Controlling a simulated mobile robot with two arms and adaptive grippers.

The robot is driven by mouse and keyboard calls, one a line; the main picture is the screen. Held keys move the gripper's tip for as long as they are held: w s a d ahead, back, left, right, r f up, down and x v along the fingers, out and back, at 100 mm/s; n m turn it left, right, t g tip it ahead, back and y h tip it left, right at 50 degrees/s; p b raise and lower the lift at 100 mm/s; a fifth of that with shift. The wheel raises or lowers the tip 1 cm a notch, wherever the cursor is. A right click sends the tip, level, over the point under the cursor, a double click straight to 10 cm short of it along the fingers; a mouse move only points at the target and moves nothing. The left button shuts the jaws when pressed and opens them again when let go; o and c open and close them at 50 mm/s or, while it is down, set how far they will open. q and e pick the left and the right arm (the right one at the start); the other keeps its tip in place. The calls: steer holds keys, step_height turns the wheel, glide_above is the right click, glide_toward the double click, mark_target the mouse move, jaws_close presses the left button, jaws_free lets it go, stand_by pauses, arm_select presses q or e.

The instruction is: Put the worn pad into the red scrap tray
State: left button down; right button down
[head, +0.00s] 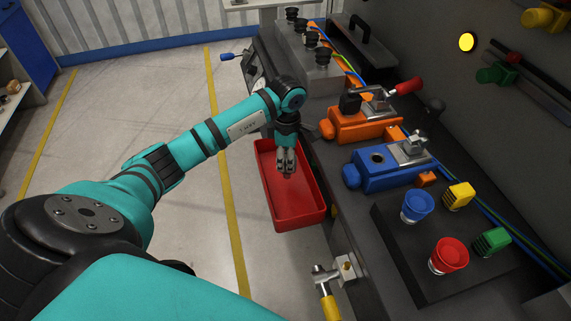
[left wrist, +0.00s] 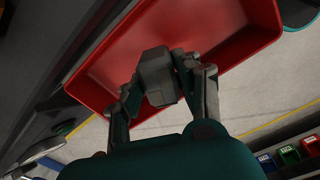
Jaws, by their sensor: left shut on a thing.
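The red scrap tray (head: 308,216) hangs beside the bench's left edge in the head view, and its inside looks empty where I can see it. It also fills the upper part of the left wrist view (left wrist: 240,58). My left gripper (head: 286,163) is over the tray, pointing down. In the left wrist view my left gripper (left wrist: 160,85) is shut on a small grey block-like piece (left wrist: 156,72), which looks like the worn pad. The piece shows against the tray; its exact height above the tray floor I cannot tell. My right gripper is not in view.
Right of the tray, the bench carries an orange unit (head: 362,125) and a blue unit (head: 385,172). A dark panel with a red button (head: 449,255) and a blue button (head: 417,207) lies nearer. A yellow-handled tool (head: 329,300) is at the bench's near edge. Floor left of the tray is clear.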

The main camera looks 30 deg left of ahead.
arm_select(q)
steer(key=shift+f, duration=1.75)
steer(key=shift+f, duration=0.15)
steer(key=c, duration=0.9)
jaws_free()
step_height(320, 180, up, 12)
steer(key=shift+r+b, duration=0.15)
steer(key=shift+b, duration=0.2)
